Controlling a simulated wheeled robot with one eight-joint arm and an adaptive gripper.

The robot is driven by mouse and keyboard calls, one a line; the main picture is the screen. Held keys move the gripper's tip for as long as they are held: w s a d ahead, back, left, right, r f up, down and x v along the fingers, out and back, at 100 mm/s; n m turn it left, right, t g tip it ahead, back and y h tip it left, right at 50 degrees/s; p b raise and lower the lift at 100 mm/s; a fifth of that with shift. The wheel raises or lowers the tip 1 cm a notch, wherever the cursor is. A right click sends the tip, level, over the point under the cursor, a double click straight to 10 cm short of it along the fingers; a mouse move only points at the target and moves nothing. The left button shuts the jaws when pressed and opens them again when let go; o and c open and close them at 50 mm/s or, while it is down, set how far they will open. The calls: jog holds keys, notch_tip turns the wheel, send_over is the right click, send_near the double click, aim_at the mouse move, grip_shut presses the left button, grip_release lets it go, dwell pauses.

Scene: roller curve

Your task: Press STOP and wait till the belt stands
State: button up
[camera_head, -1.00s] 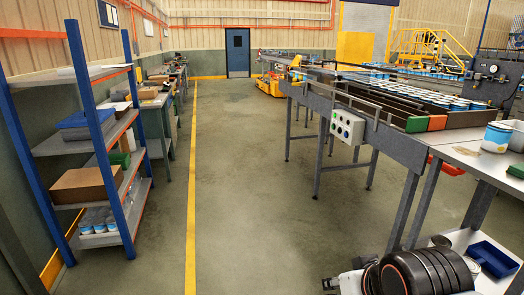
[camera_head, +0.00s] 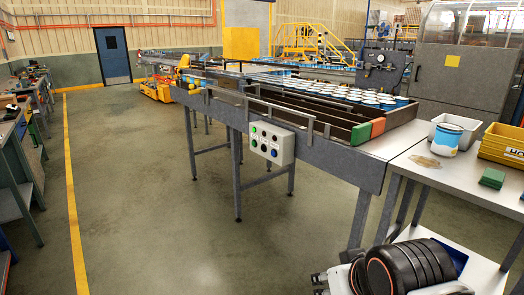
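A pale control box (camera_head: 284,149) with several round buttons hangs on the near side of the conveyor frame. A bright green button (camera_head: 254,130) is at its upper left and a blue one (camera_head: 274,153) at its lower right. The labels are too small to read, so I cannot tell which is STOP. The conveyor belt (camera_head: 310,107) has dark lanes, with blue-and-white cans (camera_head: 345,92) crowded on its far side. I cannot tell whether it moves. Part of my folded arm shows at the bottom edge. What may be my gripper (camera_head: 320,284) is there, cut off, well below the box.
A metal table (camera_head: 408,180) at right holds a blue-and-white tub (camera_head: 446,140), a green block (camera_head: 492,178) and yellow bins (camera_head: 503,142). Workbenches line the left wall. The floor (camera_head: 150,180) between the yellow line and the conveyor is clear.

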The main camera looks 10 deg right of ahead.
jog(key=shift+s, duration=0.1)
grip_shut()
dwell(1.2)
